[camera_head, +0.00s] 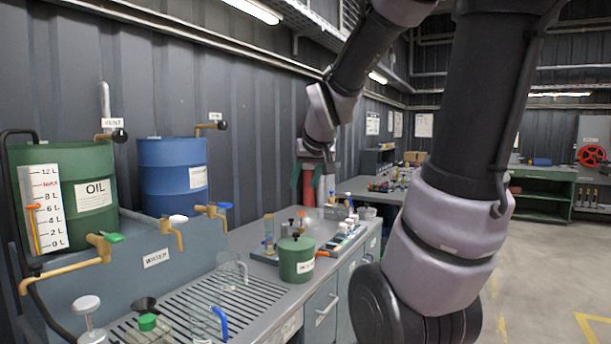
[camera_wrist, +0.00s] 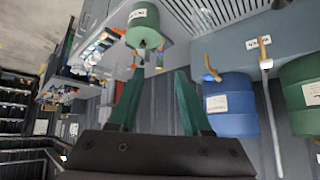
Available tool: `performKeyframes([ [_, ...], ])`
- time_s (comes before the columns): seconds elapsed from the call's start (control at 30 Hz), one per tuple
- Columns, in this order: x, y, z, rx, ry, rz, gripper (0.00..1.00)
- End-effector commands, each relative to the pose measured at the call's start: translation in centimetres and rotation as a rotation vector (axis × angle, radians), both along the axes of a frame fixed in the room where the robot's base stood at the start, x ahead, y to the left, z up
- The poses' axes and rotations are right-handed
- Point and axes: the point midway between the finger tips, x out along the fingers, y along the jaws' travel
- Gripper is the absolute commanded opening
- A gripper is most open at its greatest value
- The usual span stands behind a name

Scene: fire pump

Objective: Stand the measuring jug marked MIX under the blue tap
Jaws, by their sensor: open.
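A clear jug with a blue handle (camera_head: 206,322) stands at the front edge of the slotted drain grate, partly cut off by the frame. A second clear jug (camera_head: 231,271) stands farther back on the grate. I cannot read a MIX mark on either. A green-handled tap (camera_head: 104,243) is below the green OIL drum. My gripper (camera_wrist: 160,72) is open and empty, with green fingers. It is raised beyond the grate, away from both jugs.
A green lidded pot (camera_head: 296,260) stands on the counter right of the grate and shows in the wrist view (camera_wrist: 143,27). A black funnel (camera_head: 145,304) and a green-capped container (camera_head: 148,326) are at the near left. Small bottles crowd the counter behind the pot.

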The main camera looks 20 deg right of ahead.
Motion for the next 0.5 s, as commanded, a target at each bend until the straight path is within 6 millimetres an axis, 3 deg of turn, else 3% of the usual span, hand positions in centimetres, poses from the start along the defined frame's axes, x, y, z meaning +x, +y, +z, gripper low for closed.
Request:
performKeyframes([
  [0.03,-2.4,1.0,1.3,0.050,0.006,-0.019,0.48],
  [0.2,-9.3,3.8,2.9,0.222,0.068,-0.062,0.48],
  [0.33,-12.6,5.2,3.4,0.308,0.104,-0.069,0.48],
  [0.5,-14.0,5.9,3.5,0.347,0.125,-0.069,0.48],
])
